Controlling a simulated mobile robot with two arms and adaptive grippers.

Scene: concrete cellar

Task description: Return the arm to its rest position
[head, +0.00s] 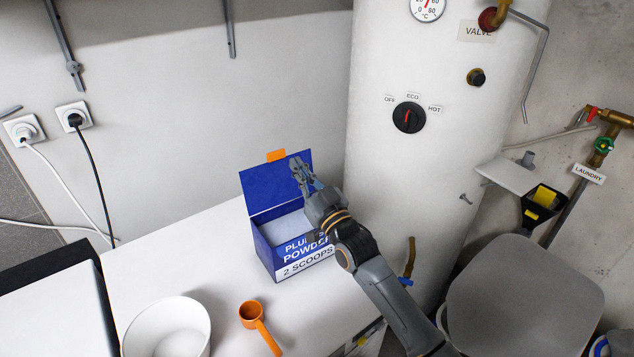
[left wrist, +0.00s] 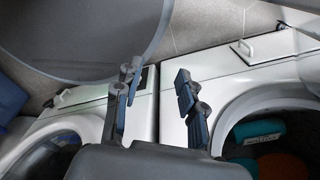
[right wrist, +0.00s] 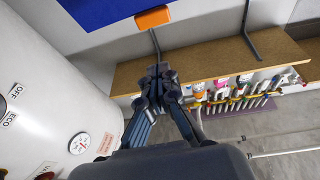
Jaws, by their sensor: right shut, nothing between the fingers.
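My right arm comes in from the lower right in the head view. Its gripper (head: 300,172) is shut and empty, in front of the raised lid of the blue powder box (head: 290,265). In the right wrist view the right fingertips (right wrist: 160,75) meet below the orange tab (right wrist: 153,17) on the lid. The box stands open on the white top, with pale powder inside. My left gripper shows only in the left wrist view (left wrist: 155,80). Its fingers are apart with nothing between them, above the white machines.
The white boiler (head: 440,150) stands right of the box. A white bowl (head: 168,325) and an orange scoop (head: 250,315) are on the white top (head: 150,265) in front. A grey round-cornered seat (head: 525,295) is at right. A wooden shelf (right wrist: 210,68) shows in the right wrist view.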

